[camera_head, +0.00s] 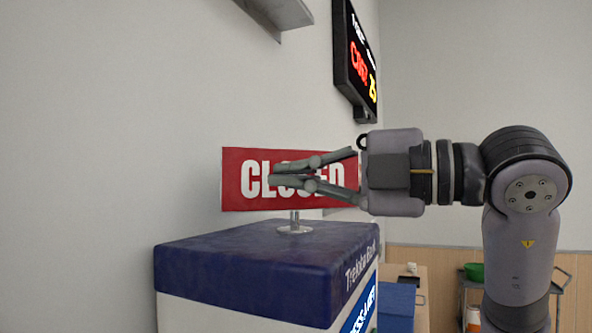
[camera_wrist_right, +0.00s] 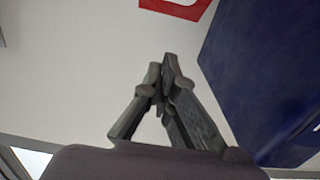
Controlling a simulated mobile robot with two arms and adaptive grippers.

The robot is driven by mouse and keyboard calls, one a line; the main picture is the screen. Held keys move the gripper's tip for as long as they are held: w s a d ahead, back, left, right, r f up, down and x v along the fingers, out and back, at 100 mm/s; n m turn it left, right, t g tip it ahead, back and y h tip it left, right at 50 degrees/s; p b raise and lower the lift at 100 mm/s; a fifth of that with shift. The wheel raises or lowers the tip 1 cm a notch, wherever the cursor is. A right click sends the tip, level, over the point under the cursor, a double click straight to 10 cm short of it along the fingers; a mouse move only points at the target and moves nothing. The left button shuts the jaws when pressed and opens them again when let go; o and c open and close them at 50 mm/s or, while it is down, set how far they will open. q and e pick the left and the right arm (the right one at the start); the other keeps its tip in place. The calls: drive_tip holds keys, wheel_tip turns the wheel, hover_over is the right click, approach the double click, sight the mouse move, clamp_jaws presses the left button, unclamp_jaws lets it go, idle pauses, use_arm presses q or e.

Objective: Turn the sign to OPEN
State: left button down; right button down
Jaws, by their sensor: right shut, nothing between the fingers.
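A red sign (camera_head: 235,180) with white letters reading CLOSED faces me in the head view. It stands upright on a short metal post (camera_head: 295,222) on top of a blue-topped cabinet (camera_head: 250,258). My right gripper (camera_head: 275,173) reaches in from the right and is shut and empty. Its fingers lie across the front of the sign and cover the middle letters; I cannot tell whether they touch it. In the right wrist view the fingertips (camera_wrist_right: 166,68) are together, apart from the sign's red edge (camera_wrist_right: 182,8) at the top. My left gripper is not in view.
The blue cabinet top (camera_wrist_right: 262,75) fills the right of the wrist view. A pale wall (camera_head: 120,120) runs along the left, with a lit display (camera_head: 356,60) above. A trolley with a green bowl (camera_head: 474,271) stands behind at the right.

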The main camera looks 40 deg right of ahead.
drive_tip(key=p+x, duration=0.1)
drive_tip(key=x, duration=0.5)
drive_tip(key=shift+w+r+p, duration=0.1)
drive_tip(key=shift+w+p, duration=0.1)
drive_tip(key=shift+p, duration=0.2)
drive_tip(key=w, duration=0.1)
drive_tip(key=w+p, duration=0.1)
drive_tip(key=w, duration=0.1)
drive_tip(key=shift+w+d, duration=0.2)
drive_tip(key=shift+d, duration=0.2)
drive_tip(key=shift+w+d, duration=0.3)
drive_tip(key=shift+w, duration=0.15)
